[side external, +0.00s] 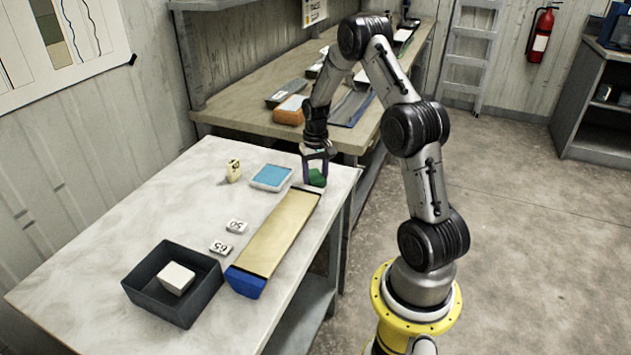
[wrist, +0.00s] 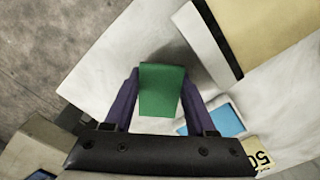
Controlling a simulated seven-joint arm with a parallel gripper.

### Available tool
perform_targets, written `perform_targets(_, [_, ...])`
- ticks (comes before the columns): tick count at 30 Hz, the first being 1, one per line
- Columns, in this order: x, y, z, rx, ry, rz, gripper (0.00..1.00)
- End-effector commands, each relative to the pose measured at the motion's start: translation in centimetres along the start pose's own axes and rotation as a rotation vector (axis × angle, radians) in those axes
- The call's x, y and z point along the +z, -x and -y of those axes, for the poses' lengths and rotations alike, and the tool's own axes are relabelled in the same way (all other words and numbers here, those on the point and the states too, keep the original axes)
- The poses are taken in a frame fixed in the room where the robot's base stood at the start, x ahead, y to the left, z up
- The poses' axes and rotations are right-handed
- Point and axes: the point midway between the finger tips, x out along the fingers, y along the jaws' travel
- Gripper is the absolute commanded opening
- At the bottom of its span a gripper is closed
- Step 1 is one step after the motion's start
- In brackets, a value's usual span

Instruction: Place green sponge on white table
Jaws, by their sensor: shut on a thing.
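The green sponge (side external: 317,178) is between the purple fingers of my gripper (side external: 317,166), near the far right corner of the white table (side external: 120,222). In the wrist view the green sponge (wrist: 161,90) shows as a green block between the two fingers of my gripper (wrist: 160,85), with the pale table top around it. My gripper is shut on the sponge. I cannot tell whether the sponge touches the table top.
A long tan core tray (side external: 281,232) with a blue end lies just in front of my gripper. A blue-topped box (side external: 271,177), a small yellow numbered block (side external: 233,170), white number blocks (side external: 236,226) and a dark bin (side external: 193,311) holding a white block stand further left.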

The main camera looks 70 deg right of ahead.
Motion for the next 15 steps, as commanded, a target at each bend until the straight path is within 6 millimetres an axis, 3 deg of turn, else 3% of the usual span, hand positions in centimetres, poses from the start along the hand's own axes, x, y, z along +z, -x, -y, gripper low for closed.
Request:
perform_targets(13, [0.02, -1.01, 0.0, 0.0, 0.0, 0.0, 0.12])
perform_targets(14, [0.01, -0.96, 0.0, 0.0, 0.0, -0.001, 0.61])
perform_targets(15, [0.01, -0.95, 0.0, 0.0, 0.0, -0.001, 0.69])
